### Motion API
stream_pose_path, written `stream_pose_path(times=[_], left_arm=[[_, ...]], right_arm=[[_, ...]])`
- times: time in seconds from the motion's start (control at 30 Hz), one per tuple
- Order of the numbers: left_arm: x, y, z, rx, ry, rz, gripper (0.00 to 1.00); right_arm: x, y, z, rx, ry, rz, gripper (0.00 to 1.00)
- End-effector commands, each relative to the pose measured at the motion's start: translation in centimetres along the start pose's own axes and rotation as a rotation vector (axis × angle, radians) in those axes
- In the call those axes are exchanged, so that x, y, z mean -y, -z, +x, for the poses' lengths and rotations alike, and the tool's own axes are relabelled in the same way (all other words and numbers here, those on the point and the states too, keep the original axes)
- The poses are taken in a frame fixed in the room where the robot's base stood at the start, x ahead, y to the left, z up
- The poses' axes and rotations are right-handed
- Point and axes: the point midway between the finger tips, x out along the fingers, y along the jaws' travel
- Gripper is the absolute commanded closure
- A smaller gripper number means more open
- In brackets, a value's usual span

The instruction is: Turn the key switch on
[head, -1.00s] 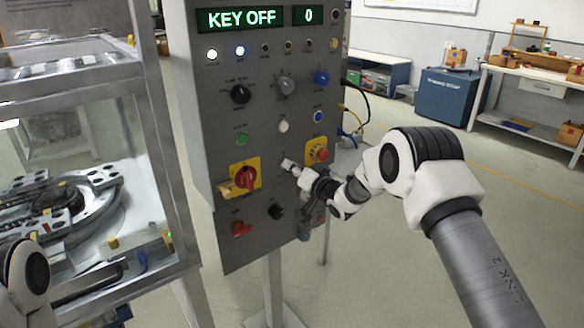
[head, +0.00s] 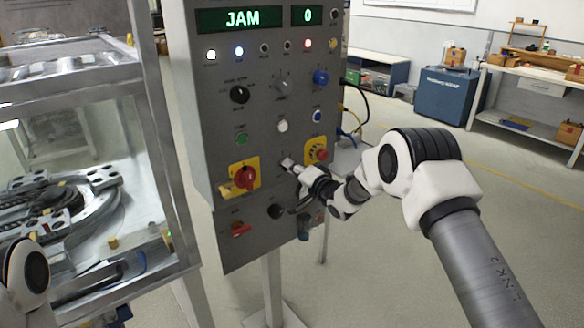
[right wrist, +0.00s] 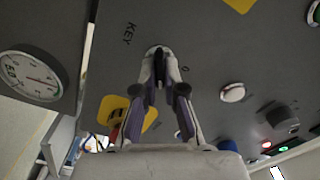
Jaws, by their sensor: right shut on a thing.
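The grey control panel (head: 265,180) stands upright in the middle of the head view. Its left display (head: 243,18) reads JAM and the small one (head: 307,15) reads 0. My right gripper (head: 287,164) is at the panel face, left of the red emergency button. In the right wrist view, my right gripper (right wrist: 160,62) is shut on the key switch (right wrist: 158,52), beside the label KEY. The fingers hide most of the key. Part of my left arm shows at the lower left of the head view; its gripper is out of view.
The red emergency button (head: 318,153) sits close to my right gripper. A red rotary handle (head: 244,177) on a yellow plate is to the left. A glazed machine cell (head: 160,150) stands left of the panel. Free floor lies behind my right arm.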

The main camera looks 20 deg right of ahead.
Motion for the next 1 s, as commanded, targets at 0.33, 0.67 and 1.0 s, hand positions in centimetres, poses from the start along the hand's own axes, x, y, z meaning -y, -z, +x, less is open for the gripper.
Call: stream_pose_path(times=[0.33,0.67,1.0], left_arm=[[0.0,0.0,-0.1,0.000,0.000,0.000,0.32],[0.0,0.0,0.0,0.000,0.000,0.000,0.32],[0.0,0.0,0.0,0.000,0.000,0.000,0.32]], right_arm=[[0.6,0.5,0.2,-0.010,0.012,-0.002,0.66],[0.2,0.2,-0.3,-0.004,0.005,-0.002,0.66],[0.2,0.4,-7.7,-0.008,0.004,0.002,0.66]])
